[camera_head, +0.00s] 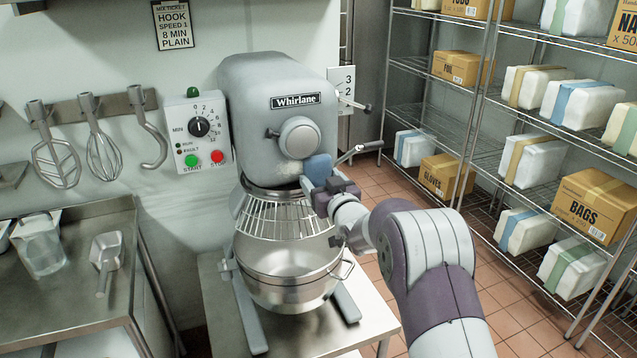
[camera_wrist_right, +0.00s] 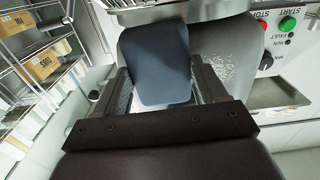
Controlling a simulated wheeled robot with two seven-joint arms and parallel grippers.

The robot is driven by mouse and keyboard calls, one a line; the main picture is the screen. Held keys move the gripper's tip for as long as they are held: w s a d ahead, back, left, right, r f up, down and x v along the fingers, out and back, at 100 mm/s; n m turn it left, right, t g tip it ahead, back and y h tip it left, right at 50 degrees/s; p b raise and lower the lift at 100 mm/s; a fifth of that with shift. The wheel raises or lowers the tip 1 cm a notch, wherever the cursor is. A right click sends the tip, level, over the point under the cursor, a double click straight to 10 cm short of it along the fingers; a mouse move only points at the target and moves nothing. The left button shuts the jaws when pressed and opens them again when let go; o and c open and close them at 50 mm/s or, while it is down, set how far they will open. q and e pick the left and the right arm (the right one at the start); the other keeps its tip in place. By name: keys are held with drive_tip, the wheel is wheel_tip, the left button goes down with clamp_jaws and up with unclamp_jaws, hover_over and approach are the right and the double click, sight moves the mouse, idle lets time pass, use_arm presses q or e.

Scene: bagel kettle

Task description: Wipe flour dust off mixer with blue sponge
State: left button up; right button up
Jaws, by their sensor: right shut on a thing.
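The grey Whirlane mixer (camera_head: 270,85) stands on a steel table, with its wire guard and steel bowl below the head. My right gripper (camera_head: 322,180) is at the right of the mixer head's underside, just above the guard. It is shut on the blue sponge (camera_head: 318,168), which also shows between the fingers in the right wrist view (camera_wrist_right: 157,62). White flour dust (camera_wrist_right: 232,68) speckles the grey mixer surface beside the sponge in the wrist view. In the head view a pale patch lies left of the sponge. Whether the sponge touches the mixer I cannot tell. My left gripper is not in view.
The wire guard (camera_head: 285,218) and bowl (camera_head: 290,262) sit close below my right gripper. A crank handle (camera_head: 360,148) sticks out nearby on the right. A control box (camera_head: 198,132) and hanging attachments are on the left wall. Shelves (camera_head: 470,150) with boxes stand right.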

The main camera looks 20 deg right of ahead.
drive_tip(key=shift+a+b, duration=0.35)
drive_tip(key=shift+a, duration=0.75)
drive_tip(key=shift+a+b, duration=0.7)
drive_tip(key=shift+a, duration=0.4)
drive_tip(key=shift+s+a+f+b, duration=0.1)
drive_tip(key=shift+a+b, duration=0.4)
drive_tip(key=shift+a, duration=0.25)
drive_tip(key=shift+s+a+b, duration=0.1)
drive_tip(key=shift+a+b, duration=0.55)
drive_tip(key=shift+a, duration=0.7)
drive_tip(key=shift+d, duration=1.1)
drive_tip(key=shift+w+d, duration=0.2)
drive_tip(key=shift+d, duration=2.1)
drive_tip(key=shift+d+p, duration=0.55)
drive_tip(key=shift+d, duration=0.45)
